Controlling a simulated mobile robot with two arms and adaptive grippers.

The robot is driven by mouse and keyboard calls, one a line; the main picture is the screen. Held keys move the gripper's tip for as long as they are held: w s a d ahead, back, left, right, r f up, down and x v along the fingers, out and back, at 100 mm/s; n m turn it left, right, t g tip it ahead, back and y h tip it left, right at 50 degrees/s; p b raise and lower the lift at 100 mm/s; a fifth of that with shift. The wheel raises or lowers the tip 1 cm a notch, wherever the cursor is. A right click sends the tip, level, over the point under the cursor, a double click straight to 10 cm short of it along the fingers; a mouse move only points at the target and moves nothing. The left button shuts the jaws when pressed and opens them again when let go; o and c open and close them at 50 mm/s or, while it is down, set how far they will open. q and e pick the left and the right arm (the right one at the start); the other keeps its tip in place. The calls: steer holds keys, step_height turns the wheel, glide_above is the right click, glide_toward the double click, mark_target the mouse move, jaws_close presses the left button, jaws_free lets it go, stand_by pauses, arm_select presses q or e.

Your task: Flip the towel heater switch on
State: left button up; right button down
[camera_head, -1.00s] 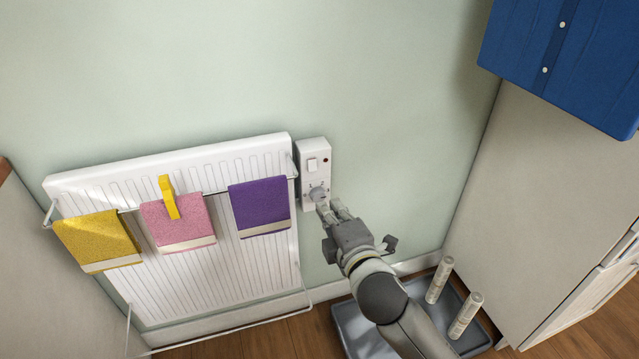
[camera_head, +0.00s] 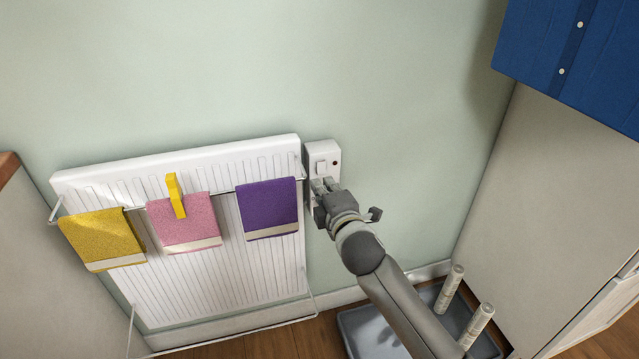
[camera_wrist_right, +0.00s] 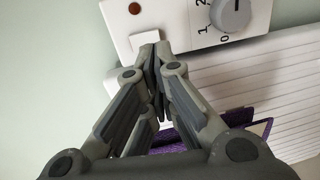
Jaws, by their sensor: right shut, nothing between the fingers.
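The white control box (camera_head: 322,150) is on the wall at the right edge of the towel heater (camera_head: 175,165). Its rocker switch (camera_head: 321,167) sits in the upper part, beside a small dark red indicator (camera_head: 335,163). My right gripper (camera_head: 323,184) is shut and empty, with its fingertips just below the rocker. In the right wrist view the fingertips (camera_wrist_right: 154,50) are at the rocker (camera_wrist_right: 145,39); I cannot tell if they touch. The grey dial (camera_wrist_right: 231,14) with number marks shows there but is hidden behind the gripper in the head view. My left gripper is not in view.
Yellow (camera_head: 103,238), pink (camera_head: 184,222) and purple (camera_head: 267,208) towels hang on the heater rail; a yellow clip (camera_head: 176,195) holds the pink one. A grey tray (camera_head: 362,335) with two upright rolls is on the floor. A cabinet stands at right.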

mark_target(315, 173)
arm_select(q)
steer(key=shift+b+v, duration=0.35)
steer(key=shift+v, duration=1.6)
arm_select(e)
steer(key=shift+x, duration=1.8)
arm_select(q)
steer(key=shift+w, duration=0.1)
